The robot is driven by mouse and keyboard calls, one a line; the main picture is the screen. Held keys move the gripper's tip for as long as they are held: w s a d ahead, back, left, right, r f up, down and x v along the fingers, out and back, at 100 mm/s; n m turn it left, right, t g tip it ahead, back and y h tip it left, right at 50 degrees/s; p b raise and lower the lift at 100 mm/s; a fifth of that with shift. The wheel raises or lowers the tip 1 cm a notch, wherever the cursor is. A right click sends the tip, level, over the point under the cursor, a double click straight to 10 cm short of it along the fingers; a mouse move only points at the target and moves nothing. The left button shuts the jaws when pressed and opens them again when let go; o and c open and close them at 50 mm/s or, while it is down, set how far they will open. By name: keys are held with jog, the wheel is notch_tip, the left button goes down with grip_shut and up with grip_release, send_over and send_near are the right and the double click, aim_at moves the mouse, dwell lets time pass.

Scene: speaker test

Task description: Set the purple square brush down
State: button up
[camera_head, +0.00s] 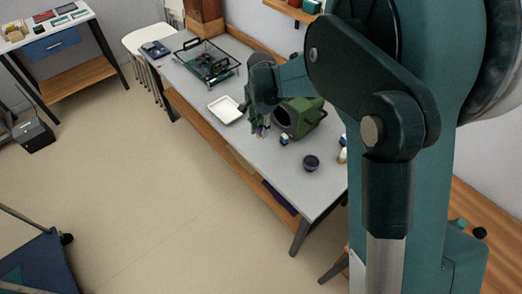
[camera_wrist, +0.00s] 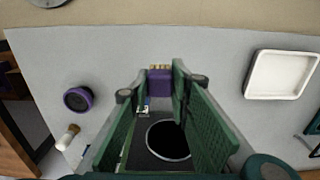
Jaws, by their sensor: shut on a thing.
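The purple square brush (camera_wrist: 159,83) is between the fingertips of my gripper (camera_wrist: 161,90) in the wrist view. Its tan bristle end shows at the top, and the fingers hide part of its sides. In the head view my gripper (camera_head: 261,126) is low over the front edge of the grey table (camera_head: 262,160), left of the green speaker housing. The brush shows there only as a small purple patch. I cannot tell whether it touches the table.
The green speaker housing (camera_head: 301,117) lies close right of my gripper, its dark round opening (camera_wrist: 168,140) below the fingers. A white tray (camera_head: 227,109) is left. A purple round pot (camera_head: 311,162) and a small brush (camera_wrist: 68,137) stand apart. A black wire basket (camera_head: 207,62) is farther back.

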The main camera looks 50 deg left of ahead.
jog(key=shift+f+b, duration=0.45)
jog(key=shift+f, duration=2.65)
jog(key=shift+f, duration=1.85)
jog(key=shift+f+b, duration=0.2)
jog(key=shift+b, duration=0.2)
jog(key=o, duration=0.9)
jog(key=shift+r, duration=0.15)
notch_tip(320, 180, up, 12)
jog(key=shift+r+p, duration=0.1)
jog(key=shift+p, duration=0.8)
